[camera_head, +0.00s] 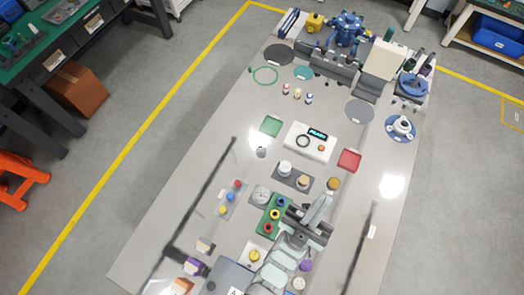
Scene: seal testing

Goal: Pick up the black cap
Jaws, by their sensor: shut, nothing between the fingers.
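I cannot single out a black cap for certain in the head view. My gripper (305,228) shows as a dark grey body below a light grey link, over the right side of the green block (264,231). It is shut and empty. The fingertips are too small to make out clearly. The green block holds several coloured rings, and my gripper hides part of the area beside it. Two capped containers, one white (285,167) and one tan-topped (303,181), stand on a dark plate just above my gripper.
A white device with a display (310,142), a green tray (271,126) and a red tray (349,160) lie farther up the table. Small vials (297,93) stand beyond them. Red, blue and yellow pieces (231,197) sit to the left.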

